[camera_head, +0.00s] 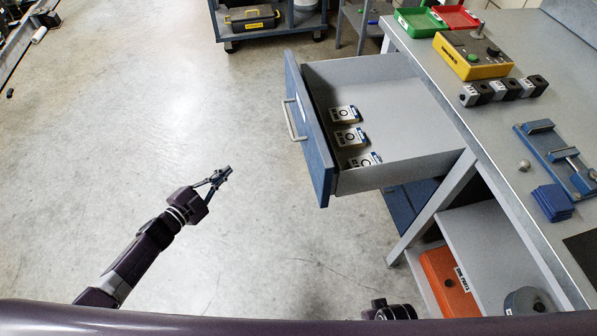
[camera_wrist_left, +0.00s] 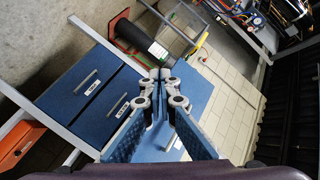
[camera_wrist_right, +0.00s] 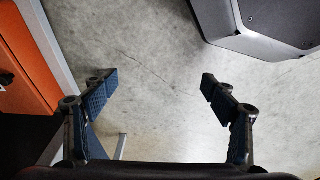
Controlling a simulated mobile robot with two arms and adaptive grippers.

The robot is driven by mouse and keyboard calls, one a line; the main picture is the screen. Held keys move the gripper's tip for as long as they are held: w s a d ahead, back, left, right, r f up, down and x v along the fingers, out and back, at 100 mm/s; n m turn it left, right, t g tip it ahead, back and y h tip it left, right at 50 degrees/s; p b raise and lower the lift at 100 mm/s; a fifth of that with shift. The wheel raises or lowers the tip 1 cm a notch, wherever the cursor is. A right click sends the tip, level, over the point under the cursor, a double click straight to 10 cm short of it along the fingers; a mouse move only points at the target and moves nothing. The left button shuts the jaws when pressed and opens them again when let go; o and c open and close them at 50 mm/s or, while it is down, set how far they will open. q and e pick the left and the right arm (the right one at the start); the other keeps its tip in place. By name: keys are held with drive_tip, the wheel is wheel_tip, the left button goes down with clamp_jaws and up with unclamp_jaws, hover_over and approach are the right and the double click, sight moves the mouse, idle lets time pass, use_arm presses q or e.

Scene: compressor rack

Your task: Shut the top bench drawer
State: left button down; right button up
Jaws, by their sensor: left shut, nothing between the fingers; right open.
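The top bench drawer (camera_head: 385,115) stands pulled well out from the bench in the head view. Its blue front (camera_head: 308,130) has a grey handle (camera_head: 294,119) and faces left. Several small white labelled boxes lie inside along the front. My left gripper (camera_head: 222,178) is shut and empty, left of the drawer front and apart from it. In the left wrist view its closed fingers (camera_wrist_left: 160,78) overlap a blue panel, which I cannot identify for sure. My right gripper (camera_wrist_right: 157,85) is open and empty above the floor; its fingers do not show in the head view.
The bench top (camera_head: 450,95) holds a yellow control box (camera_head: 470,55), red and green trays and a blue fixture. An orange case (camera_head: 447,283) sits on the lower shelf. Closed blue drawers (camera_wrist_left: 82,85) show in the left wrist view.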

use_arm(q)
drive_tip(key=w+d+r+m+g+h+b, duration=0.2)
drive_tip(key=d+r+m+h+b, duration=0.25)
drive_tip(key=r+m+h, duration=0.2)
drive_tip(key=m+g+h+b, duration=0.3)
drive_tip(key=m+g+b, duration=0.35)
drive_tip(key=m, duration=0.45)
approach(310, 153)
drive_tip(key=shift+g, duration=0.45)
drive_tip(key=x, duration=0.6)
drive_tip(key=shift+w, duration=0.35)
drive_tip(key=shift+w+d, duration=0.1)
drive_tip(key=shift+d, duration=0.25)
use_arm(e)
drive_tip(key=w+r+t, duration=0.1)
drive_tip(key=w+r, duration=0.3)
drive_tip(key=r, duration=0.1)
drive_tip(key=shift+a+r, duration=0.2)
drive_tip(key=shift+w, duration=0.15)
use_arm(q)
drive_tip(key=shift+d, duration=0.15)
use_arm(e)
drive_tip(key=shift+d, duration=0.15)
